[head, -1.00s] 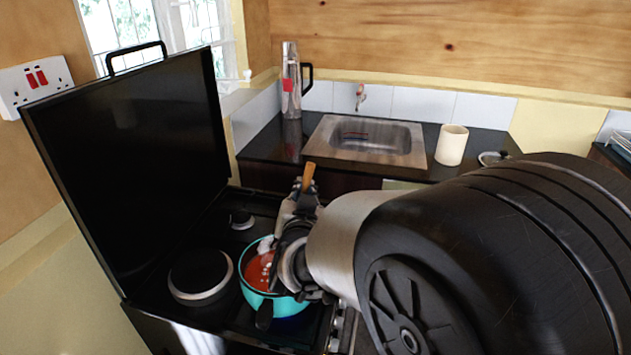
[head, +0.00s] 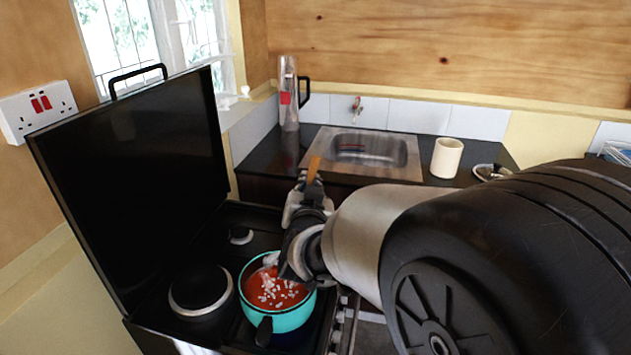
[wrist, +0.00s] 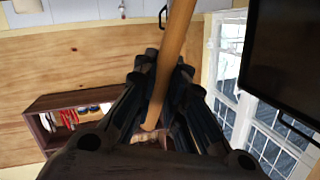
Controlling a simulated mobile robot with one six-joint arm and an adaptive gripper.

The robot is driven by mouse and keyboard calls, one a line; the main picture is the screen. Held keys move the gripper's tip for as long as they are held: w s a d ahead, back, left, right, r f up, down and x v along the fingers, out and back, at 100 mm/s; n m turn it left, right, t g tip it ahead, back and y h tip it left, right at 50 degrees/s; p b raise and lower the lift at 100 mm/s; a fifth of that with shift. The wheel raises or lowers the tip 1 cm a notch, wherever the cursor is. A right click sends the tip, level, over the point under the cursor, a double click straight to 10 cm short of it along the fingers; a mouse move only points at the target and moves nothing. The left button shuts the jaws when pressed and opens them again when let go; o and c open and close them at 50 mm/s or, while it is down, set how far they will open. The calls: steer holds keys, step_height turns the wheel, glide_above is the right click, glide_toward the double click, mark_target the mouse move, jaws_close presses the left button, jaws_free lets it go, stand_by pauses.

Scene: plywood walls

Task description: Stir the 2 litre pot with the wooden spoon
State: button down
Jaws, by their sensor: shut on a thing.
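The teal pot (head: 283,321) stands on the stove, with red sauce and white bits in it and a dark handle toward the front. My gripper (head: 307,190) is above the pot's far right side. It is shut on the wooden spoon (head: 314,169), whose handle top sticks up above the jaws. In the wrist view the spoon handle (wrist: 174,55) runs between the two fingers of my gripper (wrist: 166,78). The spoon's lower end is hidden in the head view, so I cannot tell whether it touches the sauce.
A bare hotplate (head: 200,288) lies left of the pot. The raised black stove lid (head: 135,175) stands at the left. Behind are a sink (head: 365,150), a clear bottle (head: 289,95) and a cream mug (head: 446,158) on the dark counter.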

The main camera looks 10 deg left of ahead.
mark_target(313, 171)
steer(key=shift+w+d+r+p, duration=0.2)
steer(key=shift+r+p, duration=0.1)
steer(key=shift+r, duration=0.25)
steer(key=shift+w+d+r+p, duration=0.1)
steer(key=shift+w+r+p, duration=0.15)
steer(key=shift+r, duration=0.35)
steer(key=shift+w+d+r+p, duration=0.15)
steer(key=shift+r+p, duration=0.2)
steer(key=shift+r, duration=0.2)
